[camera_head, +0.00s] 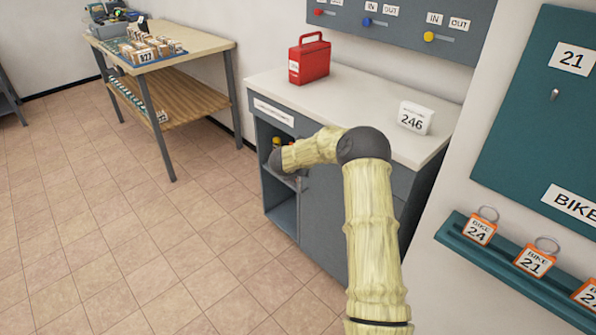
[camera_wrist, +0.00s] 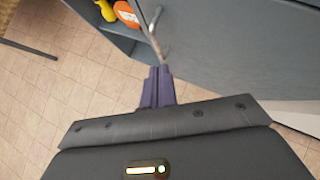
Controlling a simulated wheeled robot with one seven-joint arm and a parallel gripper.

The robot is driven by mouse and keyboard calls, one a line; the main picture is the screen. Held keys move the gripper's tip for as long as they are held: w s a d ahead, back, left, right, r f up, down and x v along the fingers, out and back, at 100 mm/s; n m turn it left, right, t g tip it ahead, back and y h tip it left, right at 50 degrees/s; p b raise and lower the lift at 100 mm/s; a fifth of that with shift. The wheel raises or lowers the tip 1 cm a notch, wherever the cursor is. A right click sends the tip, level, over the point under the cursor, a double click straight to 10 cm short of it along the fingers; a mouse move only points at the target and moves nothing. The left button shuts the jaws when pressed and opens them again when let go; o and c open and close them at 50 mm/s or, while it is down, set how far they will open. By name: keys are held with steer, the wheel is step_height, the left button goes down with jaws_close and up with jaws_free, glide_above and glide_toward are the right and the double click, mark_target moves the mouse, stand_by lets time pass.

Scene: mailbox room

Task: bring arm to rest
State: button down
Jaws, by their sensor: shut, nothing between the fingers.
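My arm (camera_head: 370,220) reaches forward from the bottom of the head view and bends left towards the grey cabinet. In the wrist view my gripper (camera_wrist: 160,72) is shut and empty, with its dark fingers together. Its tips are close to a metal handle (camera_wrist: 154,30) on the cabinet front; I cannot tell whether they touch. In the head view the fingers are hidden at the cabinet's open compartment.
The grey cabinet (camera_head: 325,217) has a white top with a red box (camera_head: 309,62) and a 246 sign (camera_head: 415,118). Yellow and orange things (camera_wrist: 126,13) sit in its compartment. A wooden table (camera_head: 205,43) stands back left. Floor at left is clear.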

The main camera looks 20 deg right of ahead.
steer(key=shift+a, duration=0.2)
steer(key=s+a+r+n+t+y, duration=0.1)
steer(key=s+a+r+n+y, duration=0.1)
steer(key=s+a+r+n, duration=0.65)
steer(key=s+a+r+n+t+y, duration=0.1)
steer(key=a+n+y, duration=0.3)
steer(key=n, duration=1)
steer(key=s+n+g+h, duration=0.1)
steer(key=s+n+g, duration=0.6)
steer(key=s+n, duration=1.85)
steer(key=s+r+m+p, duration=0.2)
steer(key=r+p, duration=0.8)
steer(key=s+r+m+p, duration=0.3)
steer(key=r+p, duration=0.8)
steer(key=shift+s+d+r, duration=0.2)
steer(key=shift+s+d, duration=0.15)
